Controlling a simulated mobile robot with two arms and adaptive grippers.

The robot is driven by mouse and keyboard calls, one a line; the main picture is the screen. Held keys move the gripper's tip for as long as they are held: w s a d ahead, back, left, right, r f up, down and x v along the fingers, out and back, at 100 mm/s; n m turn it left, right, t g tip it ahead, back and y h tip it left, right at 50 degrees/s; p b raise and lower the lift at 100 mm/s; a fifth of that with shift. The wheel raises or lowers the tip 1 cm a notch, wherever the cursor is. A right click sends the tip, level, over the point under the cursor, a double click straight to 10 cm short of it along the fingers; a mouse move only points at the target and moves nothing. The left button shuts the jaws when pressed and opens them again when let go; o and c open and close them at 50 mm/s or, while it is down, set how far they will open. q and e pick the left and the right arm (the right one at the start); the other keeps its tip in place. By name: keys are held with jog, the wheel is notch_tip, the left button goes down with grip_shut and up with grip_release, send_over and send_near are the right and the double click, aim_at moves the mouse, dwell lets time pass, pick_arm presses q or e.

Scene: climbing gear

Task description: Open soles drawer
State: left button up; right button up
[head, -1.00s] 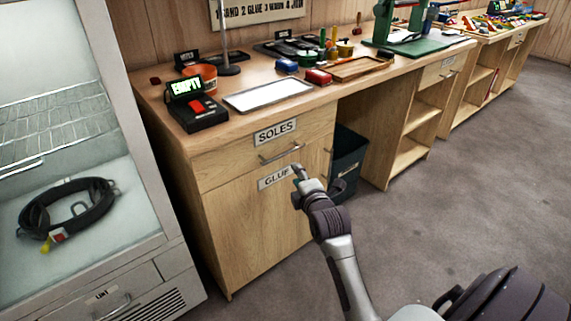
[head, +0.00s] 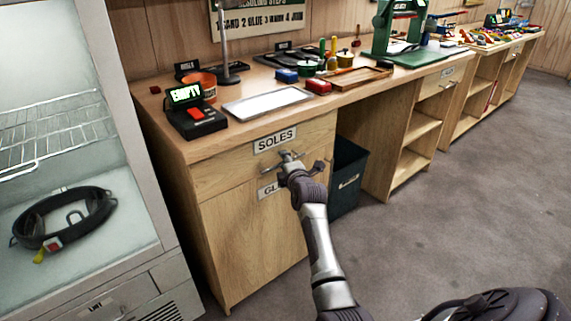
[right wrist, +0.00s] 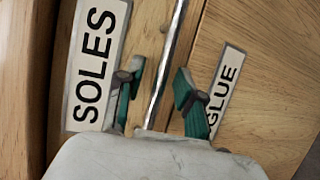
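The soles drawer (head: 226,172) is the shut top drawer of the wooden bench, marked by a white SOLES label (head: 275,140). In the right wrist view the label (right wrist: 97,65) is at left and the drawer's metal bar handle (right wrist: 168,50) runs between my fingers. My right gripper (head: 291,157) is at the handle. Its green-padded fingers (right wrist: 158,88) are open, one on each side of the bar, with gaps visible. In the head view the gripper hides most of the handle. My left gripper is not in view.
A GLUE label (right wrist: 226,85) marks the cupboard door (head: 250,235) below. A dark bin (head: 346,180) stands right of it. A glass-fronted cabinet (head: 185,280) stands at left. A tray (head: 268,102) and a box reading EMPTY (head: 196,122) sit on the bench.

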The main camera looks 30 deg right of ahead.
grip_shut()
dwell(0.5)
